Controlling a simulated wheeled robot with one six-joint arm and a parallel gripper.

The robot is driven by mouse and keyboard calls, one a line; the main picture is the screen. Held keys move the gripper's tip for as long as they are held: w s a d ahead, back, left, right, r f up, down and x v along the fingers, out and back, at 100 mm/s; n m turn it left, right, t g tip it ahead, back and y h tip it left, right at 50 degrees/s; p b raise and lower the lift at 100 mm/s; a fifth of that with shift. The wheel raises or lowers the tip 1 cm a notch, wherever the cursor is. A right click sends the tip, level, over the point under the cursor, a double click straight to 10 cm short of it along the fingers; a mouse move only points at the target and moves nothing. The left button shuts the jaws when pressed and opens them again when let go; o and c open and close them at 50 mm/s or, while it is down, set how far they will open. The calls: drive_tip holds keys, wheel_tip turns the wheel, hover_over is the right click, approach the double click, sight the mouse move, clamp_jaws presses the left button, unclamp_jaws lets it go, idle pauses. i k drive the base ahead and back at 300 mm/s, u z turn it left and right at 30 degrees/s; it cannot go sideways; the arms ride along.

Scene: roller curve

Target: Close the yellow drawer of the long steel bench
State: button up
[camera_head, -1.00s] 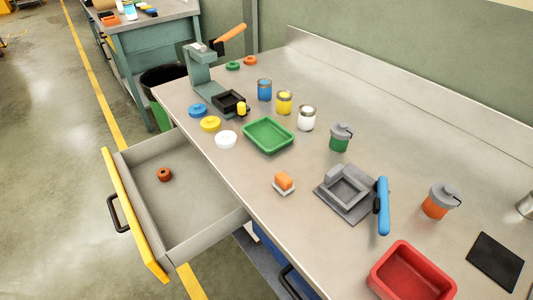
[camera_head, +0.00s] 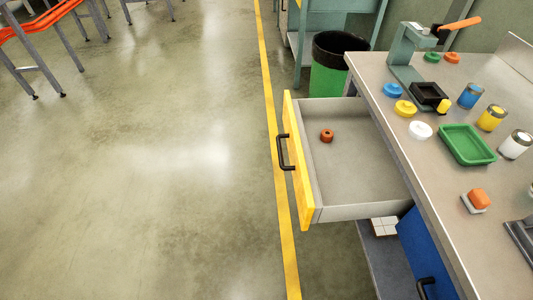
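The yellow drawer (camera_head: 296,166) is pulled well out from the left end of the long steel bench (camera_head: 448,226). Its front is yellow with a black bar handle (camera_head: 285,152), and its grey tray is open to view. My gripper is not in view.
Below the bench is a blue drawer front (camera_head: 416,250) with a black handle. A black and green bin (camera_head: 332,62) stands beyond the yellow drawer. Cans, lids, a green tray (camera_head: 467,144) and a press sit on the bench. Open floor lies left of the drawer.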

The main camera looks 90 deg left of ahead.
sight(355, 175)
drive_tip(key=u, duration=3.75)
drive_tip(key=k, duration=1.1)
drive_tip(key=z, duration=0.9)
drive_tip(key=i, duration=0.95)
